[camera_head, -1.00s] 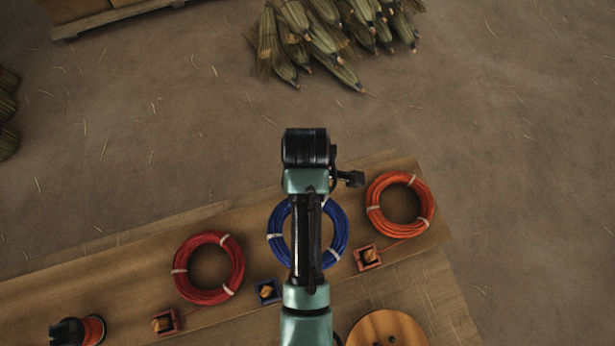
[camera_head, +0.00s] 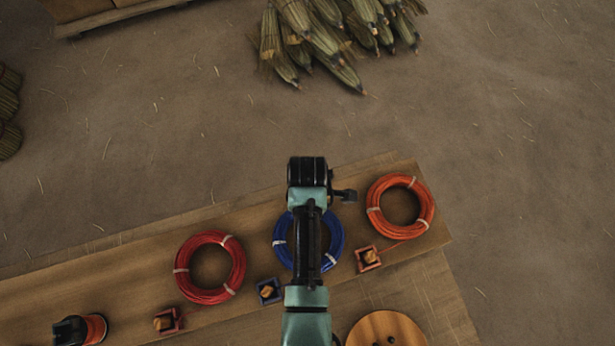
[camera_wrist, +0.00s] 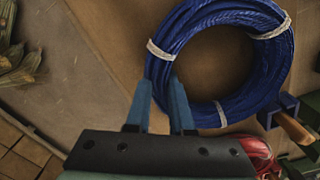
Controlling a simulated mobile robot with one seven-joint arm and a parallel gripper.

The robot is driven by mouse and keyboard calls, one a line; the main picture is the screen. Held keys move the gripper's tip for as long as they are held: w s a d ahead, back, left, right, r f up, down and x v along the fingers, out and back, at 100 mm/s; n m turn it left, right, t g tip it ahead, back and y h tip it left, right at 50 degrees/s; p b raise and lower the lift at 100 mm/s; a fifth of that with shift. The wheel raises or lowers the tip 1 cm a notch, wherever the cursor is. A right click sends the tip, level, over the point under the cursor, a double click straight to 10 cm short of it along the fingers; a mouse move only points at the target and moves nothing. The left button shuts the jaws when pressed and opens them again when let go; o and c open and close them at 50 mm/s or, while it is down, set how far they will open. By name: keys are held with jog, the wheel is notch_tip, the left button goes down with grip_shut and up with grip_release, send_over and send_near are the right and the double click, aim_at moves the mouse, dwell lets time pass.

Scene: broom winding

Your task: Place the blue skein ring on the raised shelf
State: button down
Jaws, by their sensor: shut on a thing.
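The blue skein ring (camera_head: 336,240) is a coil of blue strand with white ties. In the head view my arm covers its middle. In the wrist view the ring (camera_wrist: 178,58) fills the top right. My gripper (camera_wrist: 160,88) is shut on the ring's near left edge, one blue finger outside the coil and one at its inner side. In the head view the fingers are hidden under my wrist. Whether the ring touches the wood below cannot be told. A wooden board (camera_head: 130,258) runs below the ring; I cannot tell which surface is the raised shelf.
A red ring (camera_head: 184,270) lies left and an orange-red ring (camera_head: 427,207) right. Small boxes, red (camera_head: 168,320), blue (camera_head: 269,291) and orange-red (camera_head: 367,258), stand nearby. A round wooden piece (camera_head: 387,330) is in front. Brooms (camera_head: 325,40) lie on the floor behind.

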jog(key=c, duration=0.8)
grip_release()
